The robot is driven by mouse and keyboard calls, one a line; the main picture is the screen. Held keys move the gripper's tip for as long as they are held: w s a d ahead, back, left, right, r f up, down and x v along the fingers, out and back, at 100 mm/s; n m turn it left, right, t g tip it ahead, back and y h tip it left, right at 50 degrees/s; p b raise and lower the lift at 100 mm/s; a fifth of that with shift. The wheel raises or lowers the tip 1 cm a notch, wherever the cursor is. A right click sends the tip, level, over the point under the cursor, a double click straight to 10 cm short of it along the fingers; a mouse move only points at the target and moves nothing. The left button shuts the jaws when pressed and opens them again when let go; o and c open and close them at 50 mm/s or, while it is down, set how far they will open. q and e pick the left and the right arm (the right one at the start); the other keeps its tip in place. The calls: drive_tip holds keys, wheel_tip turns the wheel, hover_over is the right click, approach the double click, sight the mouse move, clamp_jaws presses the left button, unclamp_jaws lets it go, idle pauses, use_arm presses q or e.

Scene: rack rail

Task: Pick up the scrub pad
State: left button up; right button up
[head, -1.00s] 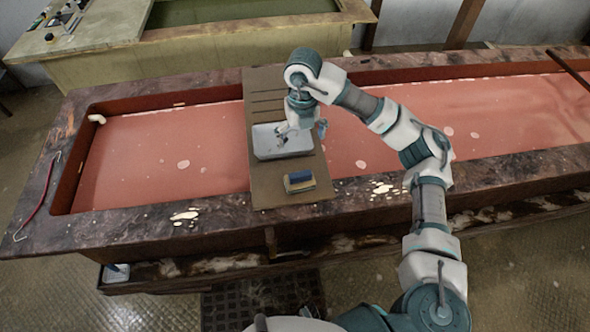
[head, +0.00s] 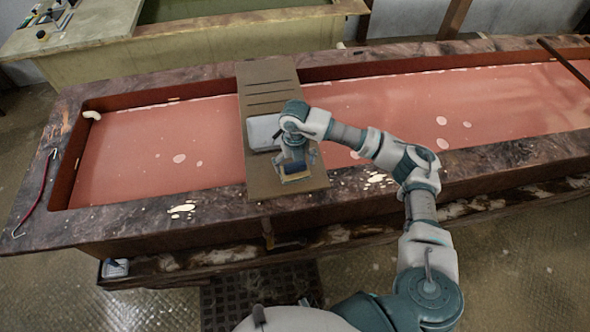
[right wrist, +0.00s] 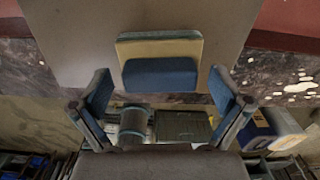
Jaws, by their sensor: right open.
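The scrub pad (head: 297,181), blue on one side and yellowish on the other, lies on the brown board (head: 262,188) near the board's front end. In the right wrist view the pad (right wrist: 160,66) lies ahead of the fingers, its blue side nearer to me. My right gripper (head: 297,172) is over the pad in the head view and hides part of it. In the right wrist view the right gripper (right wrist: 160,95) is open, its fingers spread wider than the pad, with nothing between them. My left gripper is not in view.
A white tray (head: 262,132) sits on the board just behind my right gripper. The board spans a long trough with reddish liquid (head: 150,160) and a dark stone-like rim (head: 130,222). A red hooked rod (head: 38,195) lies on the left rim.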

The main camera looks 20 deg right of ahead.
sight(295, 167)
drive_tip(key=shift+f, duration=0.25)
drive_tip(key=c, duration=1.2)
drive_tip(key=shift+r, duration=0.1)
